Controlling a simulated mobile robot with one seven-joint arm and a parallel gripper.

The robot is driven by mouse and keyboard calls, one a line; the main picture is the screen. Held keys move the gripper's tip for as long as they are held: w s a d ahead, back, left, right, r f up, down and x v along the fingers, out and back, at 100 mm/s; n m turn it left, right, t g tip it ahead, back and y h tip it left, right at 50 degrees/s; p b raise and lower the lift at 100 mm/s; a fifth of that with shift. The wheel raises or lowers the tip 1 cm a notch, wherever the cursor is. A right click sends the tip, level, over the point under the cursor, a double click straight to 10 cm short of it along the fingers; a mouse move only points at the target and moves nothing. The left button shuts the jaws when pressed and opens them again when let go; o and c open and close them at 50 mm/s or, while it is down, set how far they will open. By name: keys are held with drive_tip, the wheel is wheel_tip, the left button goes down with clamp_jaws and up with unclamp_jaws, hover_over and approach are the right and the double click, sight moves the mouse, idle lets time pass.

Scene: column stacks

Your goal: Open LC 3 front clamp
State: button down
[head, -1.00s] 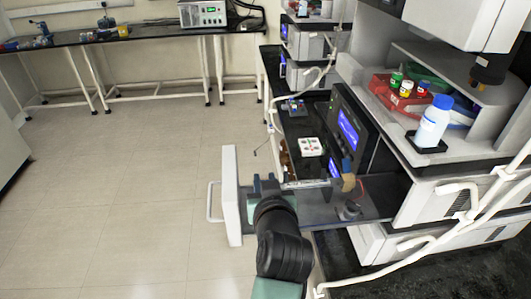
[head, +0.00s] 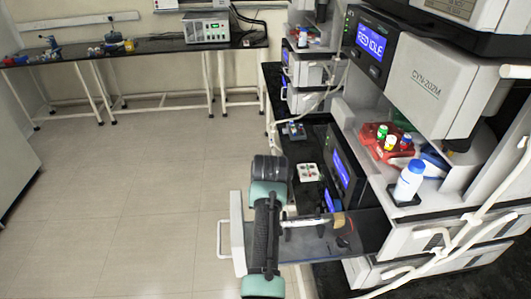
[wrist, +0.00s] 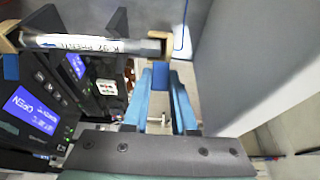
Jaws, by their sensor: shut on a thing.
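A second tan clamp (wrist: 9,42) with a blue tab holds the column's other end. My gripper (wrist: 163,84) has blue fingers and is shut on the front clamp's blue tab. The clamp's tan jaws appear around the column end; I cannot tell how far apart they are. In the head view, my arm hides the gripper and front clamp; part of the column (head: 300,221) shows.
The open drawer (head: 237,248) has a pale front panel and white handle, close beside my gripper. Instrument screens (wrist: 36,112) stand left in the wrist view, one reading "OPEN". White tubes and a bottle (head: 409,180) are at the right. The floor to the left is clear.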

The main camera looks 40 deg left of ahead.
drive_tip(key=shift+w+a+f+g+h+b, duration=0.2)
drive_tip(key=shift+g+h+b, duration=0.2)
drive_tip(key=shift+b, duration=0.45)
drive_tip(key=shift+w+a+f+g+h+b, duration=0.1)
drive_tip(key=shift+f+g+h+b, duration=0.2)
drive_tip(key=shift+b, duration=0.9)
drive_tip(key=shift+w+a+f+g+h+b, duration=0.15)
drive_tip(key=shift+g+h+b, duration=0.75)
drive_tip(key=shift+b, duration=2.15)
drive_tip(key=c, duration=0.7)
unclamp_jaws()
drive_tip(key=shift+a, duration=0.1)
wheel_tip(320, 180, up, 13)
drive_tip(key=shift+r, duration=0.1)
